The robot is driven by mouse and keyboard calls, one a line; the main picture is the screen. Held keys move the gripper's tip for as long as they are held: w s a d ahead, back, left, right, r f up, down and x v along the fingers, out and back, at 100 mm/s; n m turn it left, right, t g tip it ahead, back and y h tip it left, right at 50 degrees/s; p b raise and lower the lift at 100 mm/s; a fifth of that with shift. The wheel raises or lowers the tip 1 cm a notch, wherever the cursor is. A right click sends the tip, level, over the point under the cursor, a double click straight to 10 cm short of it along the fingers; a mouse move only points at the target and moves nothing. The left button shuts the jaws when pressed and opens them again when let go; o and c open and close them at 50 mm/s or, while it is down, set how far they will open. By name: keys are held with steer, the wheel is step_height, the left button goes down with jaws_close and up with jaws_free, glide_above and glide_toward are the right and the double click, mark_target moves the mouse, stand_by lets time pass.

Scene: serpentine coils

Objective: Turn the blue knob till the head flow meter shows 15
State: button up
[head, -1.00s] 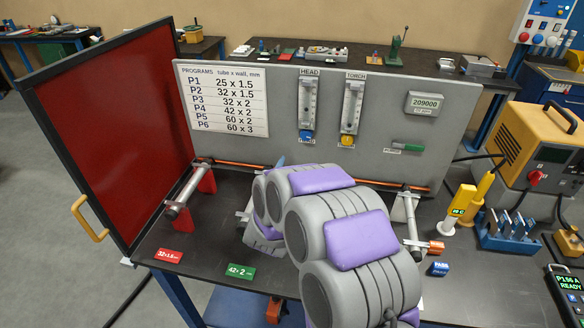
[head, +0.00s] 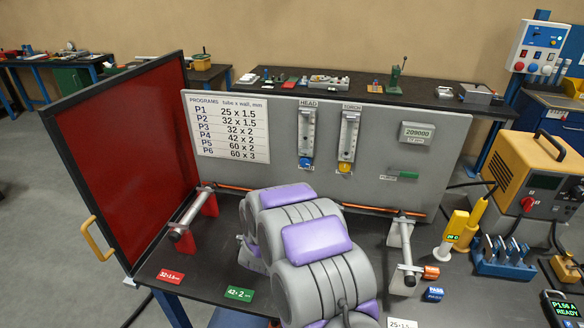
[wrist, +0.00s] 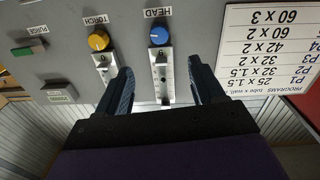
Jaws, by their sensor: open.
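The blue knob (head: 304,162) sits on the grey panel below the HEAD flow meter (head: 307,130). The meter is a narrow upright tube, and its reading is too small to make out. In the upside-down wrist view, the blue knob (wrist: 158,36) shows beyond the two dark fingers of my gripper (wrist: 160,78), roughly centred between them. The fingers are open and empty, and the knob appears apart from them. In the head view my gripper is hidden behind my arm.
The TORCH meter (head: 348,135) with its yellow knob (head: 344,168) stands close to the right of the HEAD meter. A program chart (head: 228,125) is on the left, and a red screen (head: 130,165) borders the bench. Tube supports (head: 183,232) stand below the panel.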

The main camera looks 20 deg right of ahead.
mark_target(304, 165)
steer(key=b+x, duration=0.2)
steer(key=x, duration=1.4)
steer(key=shift+d, duration=0.2)
steer(key=shift+c, duration=0.4)
steer(key=c, duration=1)
steer(key=m+b, duration=0.1)
steer(key=m, duration=0.2)
steer(key=shift+a, duration=0.1)
steer(key=shift+w+m+b, duration=0.1)
steer(key=shift+m+b, duration=0.45)
steer(key=shift+m, duration=0.85)
